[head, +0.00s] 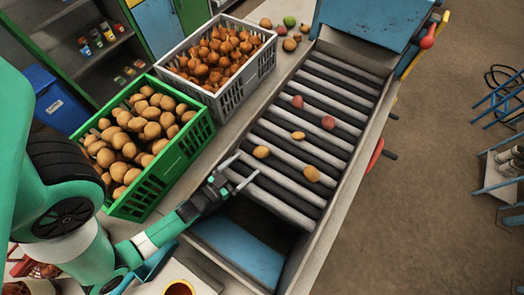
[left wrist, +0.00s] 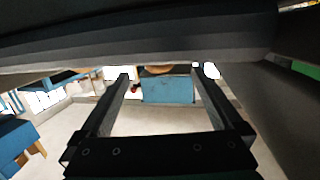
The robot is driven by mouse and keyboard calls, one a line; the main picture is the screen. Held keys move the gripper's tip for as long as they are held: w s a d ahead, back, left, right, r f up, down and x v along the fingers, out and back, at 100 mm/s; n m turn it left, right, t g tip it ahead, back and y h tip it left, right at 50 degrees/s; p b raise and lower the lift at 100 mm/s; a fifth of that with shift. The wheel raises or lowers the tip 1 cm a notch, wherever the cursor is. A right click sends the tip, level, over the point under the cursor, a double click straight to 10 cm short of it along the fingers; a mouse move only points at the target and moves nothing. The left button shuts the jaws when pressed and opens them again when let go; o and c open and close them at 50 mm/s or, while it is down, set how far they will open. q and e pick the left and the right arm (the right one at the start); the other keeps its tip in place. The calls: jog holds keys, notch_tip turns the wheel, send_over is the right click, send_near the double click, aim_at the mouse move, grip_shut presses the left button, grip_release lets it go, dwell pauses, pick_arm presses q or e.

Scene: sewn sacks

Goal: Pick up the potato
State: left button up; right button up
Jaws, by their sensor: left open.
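Several potatoes lie apart on the roller conveyor (head: 310,130) in the head view. One tan potato (head: 261,152) lies just beyond my left gripper (head: 243,170), apart from its fingers. Another tan potato (head: 311,174) lies further right, a smaller yellowish one (head: 298,135) further up, and two reddish ones (head: 297,101) (head: 328,122) higher still. My left gripper is open and empty over the conveyor's left edge. In the left wrist view its fingers (left wrist: 160,85) are spread, with a brown rounded thing (left wrist: 157,70) partly hidden at the top between them. My right gripper is not in view.
A green crate of potatoes (head: 196,136) stands left of the gripper, with a grey crate of onions (head: 240,85) behind it. Loose vegetables (head: 289,21) lie at the conveyor's far left. A blue chute (head: 238,251) is below the rollers' near end.

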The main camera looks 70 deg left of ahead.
aim_at(258, 155)
pick_arm(q)
jog(key=shift+x, duration=1.15)
jog(key=shift+w+f+b, duration=0.1)
jog(key=shift+w+b, duration=0.2)
jog(key=shift+b, duration=0.2)
jog(key=b+x, duration=0.1)
jog(key=x, duration=0.3)
jog(key=shift+w+a, duration=0.15)
jog(key=shift+w, duration=0.15)
jog(key=c, duration=1.5)
jog(key=shift+s, duration=0.1)
